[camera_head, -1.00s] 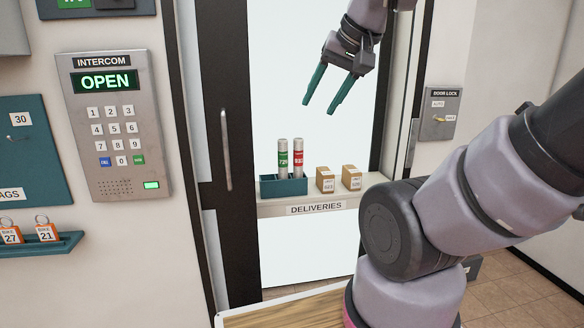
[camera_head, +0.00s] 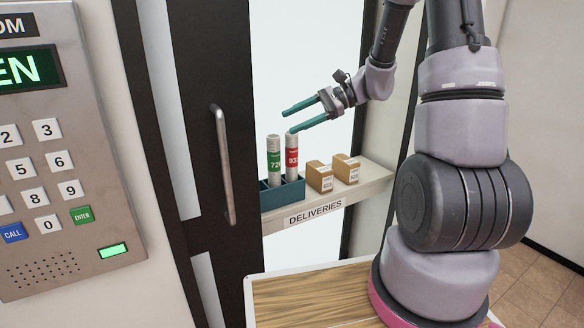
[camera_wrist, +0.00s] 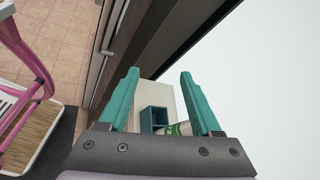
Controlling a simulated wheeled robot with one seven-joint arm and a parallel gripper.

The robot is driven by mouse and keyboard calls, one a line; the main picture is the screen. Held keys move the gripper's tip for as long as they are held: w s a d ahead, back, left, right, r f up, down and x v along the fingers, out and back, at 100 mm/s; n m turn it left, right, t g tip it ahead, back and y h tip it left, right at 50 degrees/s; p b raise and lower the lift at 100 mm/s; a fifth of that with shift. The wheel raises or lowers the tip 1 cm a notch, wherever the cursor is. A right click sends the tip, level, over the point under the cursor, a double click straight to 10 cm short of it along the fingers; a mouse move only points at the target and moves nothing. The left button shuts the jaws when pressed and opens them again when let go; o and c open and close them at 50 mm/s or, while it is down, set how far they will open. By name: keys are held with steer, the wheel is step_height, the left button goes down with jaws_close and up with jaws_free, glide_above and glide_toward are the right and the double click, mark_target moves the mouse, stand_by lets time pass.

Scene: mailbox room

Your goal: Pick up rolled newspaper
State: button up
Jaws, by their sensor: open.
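Two rolled newspapers stand upright in a teal holder (camera_head: 283,193) on the deliveries shelf. One has a green band (camera_head: 274,160) and the one to its right has a red band (camera_head: 291,156). My gripper (camera_head: 288,122) has teal fingers, is open and empty, and hangs just above the newspapers' tops in the head view. In the wrist view, the holder (camera_wrist: 154,114) and part of the green-banded newspaper (camera_wrist: 177,129) show between the open fingers (camera_wrist: 160,75). The red-banded newspaper cannot be made out there.
Two small cardboard boxes (camera_head: 332,174) stand on the deliveries shelf (camera_head: 367,187), right of the holder. A dark door frame with a metal handle (camera_head: 222,165) is left of the shelf. An intercom panel (camera_head: 62,150) is at the far left.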

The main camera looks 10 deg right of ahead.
steer(key=w+d+f+m+t+y, duration=0.2)
steer(key=w+f+m+t, duration=0.15)
steer(key=w+f, duration=0.25)
steer(key=m+t+h, duration=0.2)
steer(key=m+t, duration=0.6)
steer(key=m, duration=0.3)
glide_toward(291, 168)
steer(key=w, duration=0.2)
steer(key=x, duration=0.3)
steer(key=f+x, duration=0.1)
steer(key=x, duration=0.4)
steer(key=shift+w+a+f, duration=0.1)
steer(key=shift+w+f, duration=0.2)
steer(key=shift+w, duration=0.15)
steer(key=shift+w+a, duration=0.3)
steer(key=shift+w, duration=0.15)
jaws_close()
steer(key=shift+r, duration=0.1)
